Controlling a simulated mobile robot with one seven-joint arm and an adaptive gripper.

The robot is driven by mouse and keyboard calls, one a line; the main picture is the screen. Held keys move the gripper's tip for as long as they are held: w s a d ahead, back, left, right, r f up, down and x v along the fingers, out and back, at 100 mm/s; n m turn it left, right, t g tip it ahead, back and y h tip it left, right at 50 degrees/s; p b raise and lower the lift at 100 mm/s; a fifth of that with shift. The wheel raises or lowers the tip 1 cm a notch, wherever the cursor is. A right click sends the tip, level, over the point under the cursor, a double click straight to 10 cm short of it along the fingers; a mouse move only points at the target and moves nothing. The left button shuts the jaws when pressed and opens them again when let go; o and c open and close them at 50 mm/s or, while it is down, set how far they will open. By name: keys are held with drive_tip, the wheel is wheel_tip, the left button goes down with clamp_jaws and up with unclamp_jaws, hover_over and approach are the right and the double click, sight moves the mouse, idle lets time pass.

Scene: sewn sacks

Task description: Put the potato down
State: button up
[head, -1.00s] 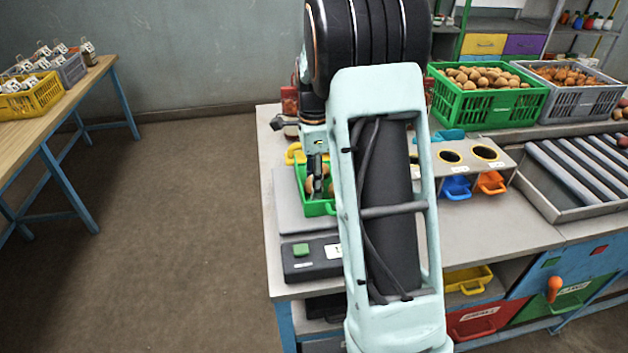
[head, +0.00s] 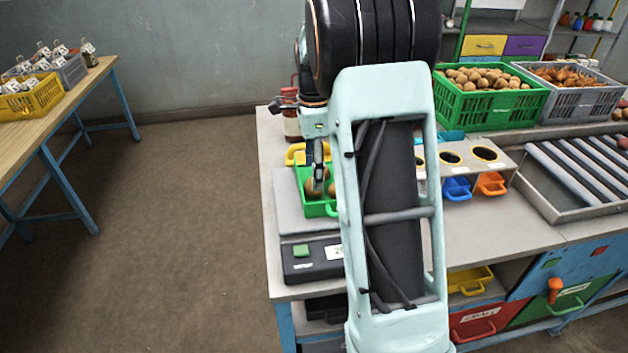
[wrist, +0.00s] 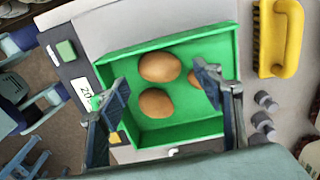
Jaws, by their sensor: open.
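Brown potatoes lie in a green tray (wrist: 187,132) in the wrist view: one potato (wrist: 160,67) near the back, one potato (wrist: 156,103) nearer my gripper, and one potato (wrist: 194,79) partly hidden by the right finger. My gripper (wrist: 165,90) is open and empty, its fingers spread above the tray. In the head view my gripper (head: 318,168) hangs over the green tray (head: 318,209), which rests on the scale (head: 312,256). My arm hides the tray's right part.
A green crate of potatoes (head: 490,95), a grey crate (head: 572,98) and a roller rack (head: 575,170) are on the right. The holed sorting stand (head: 465,155) is right of my arm.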

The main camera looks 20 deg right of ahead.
wheel_tip(320, 180, up, 8)
idle(0.6)
